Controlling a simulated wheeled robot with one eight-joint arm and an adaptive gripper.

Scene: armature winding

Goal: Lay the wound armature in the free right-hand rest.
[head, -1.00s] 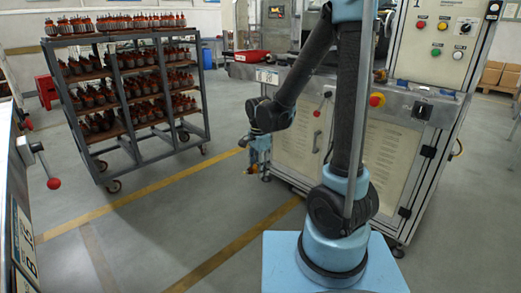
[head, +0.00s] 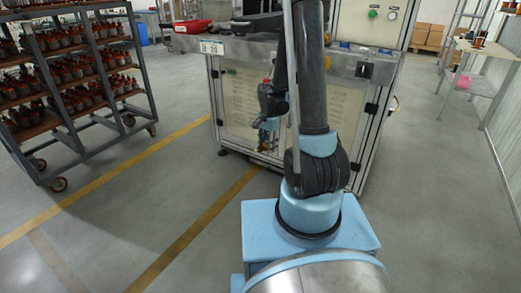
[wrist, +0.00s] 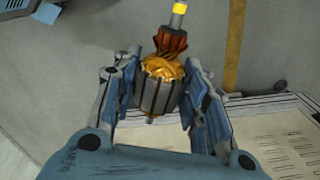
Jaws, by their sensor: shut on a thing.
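The wound armature (wrist: 152,92) shows in the wrist view, with copper winding, a dark ribbed core, a reddish part and a shaft with a yellow tip. My gripper (wrist: 160,95) is shut on it, one finger on each side of the core. In the head view my gripper (head: 266,140) hangs low in front of the machine cabinet, and the armature in it is too small to make out clearly. The right-hand rest cannot be made out in these frames.
A rack (head: 75,125) full of armatures stands at the left. Shelving with a table (head: 465,80) stands at the far right. Open floor lies on both sides.

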